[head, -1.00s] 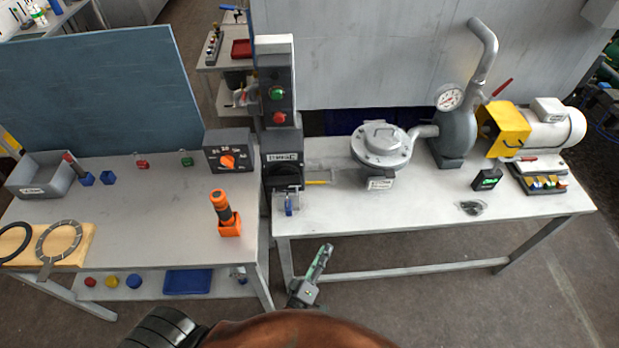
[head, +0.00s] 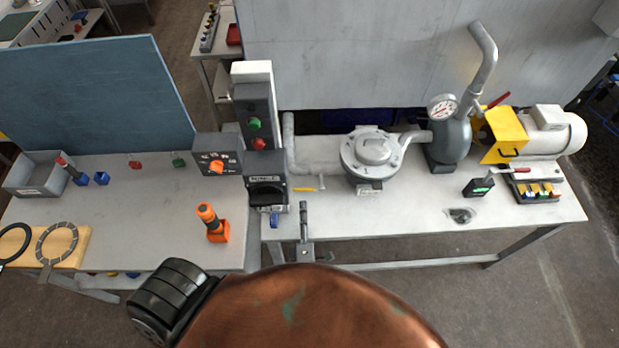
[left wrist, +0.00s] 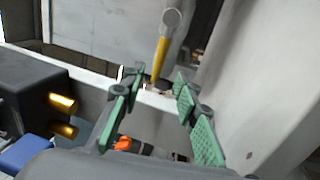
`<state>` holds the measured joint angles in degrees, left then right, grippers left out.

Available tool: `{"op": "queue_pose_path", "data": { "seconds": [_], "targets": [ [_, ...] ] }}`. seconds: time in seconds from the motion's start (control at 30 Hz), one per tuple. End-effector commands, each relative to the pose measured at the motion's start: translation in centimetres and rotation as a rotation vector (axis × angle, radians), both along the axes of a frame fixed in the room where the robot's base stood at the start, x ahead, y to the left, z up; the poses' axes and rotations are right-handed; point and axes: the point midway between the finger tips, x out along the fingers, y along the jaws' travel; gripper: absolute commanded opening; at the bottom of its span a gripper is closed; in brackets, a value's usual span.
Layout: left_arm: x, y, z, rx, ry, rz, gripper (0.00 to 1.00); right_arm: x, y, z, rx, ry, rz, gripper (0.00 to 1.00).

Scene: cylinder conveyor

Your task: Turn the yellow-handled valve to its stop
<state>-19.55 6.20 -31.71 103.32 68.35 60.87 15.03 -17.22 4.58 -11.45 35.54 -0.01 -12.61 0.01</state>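The valve's yellow handle (head: 303,189) lies roughly level on the right-hand bench, in front of a grey pipe and just right of the dark switch box. In the left wrist view the yellow handle (left wrist: 160,58) hangs below a round grey pipe end, ahead of the gap between my fingers. My left gripper (head: 304,207) is at the bench's front edge, on the near side of the handle. In the left wrist view its green-padded fingers (left wrist: 157,82) are apart with nothing between them. They do not appear to touch the handle. My right gripper is in neither view.
The switch box (head: 267,190) with a blue padlock (head: 275,220) stands close to the left of the gripper. A flanged grey vessel (head: 372,155) is right of the handle. An orange holder (head: 216,230) stands on the left bench. The bench's front right is mostly clear.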

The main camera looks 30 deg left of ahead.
Motion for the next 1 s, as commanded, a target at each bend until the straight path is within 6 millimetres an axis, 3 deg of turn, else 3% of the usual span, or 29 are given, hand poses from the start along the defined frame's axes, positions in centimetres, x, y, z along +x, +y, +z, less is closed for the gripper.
{"op": "queue_pose_path", "data": {
  "seconds": [0.5, 0.9, 1.0],
  "targets": [
    [5.8, 3.3, 1.5, 0.002, -0.002, -0.005, 0.29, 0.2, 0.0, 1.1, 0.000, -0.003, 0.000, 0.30],
    [6.5, 3.9, 1.5, 0.001, -0.001, 0.000, 0.29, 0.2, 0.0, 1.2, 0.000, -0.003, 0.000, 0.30],
    [6.5, 3.9, 1.5, 0.001, -0.001, 0.000, 0.24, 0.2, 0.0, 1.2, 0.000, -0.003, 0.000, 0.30]
  ]
}}
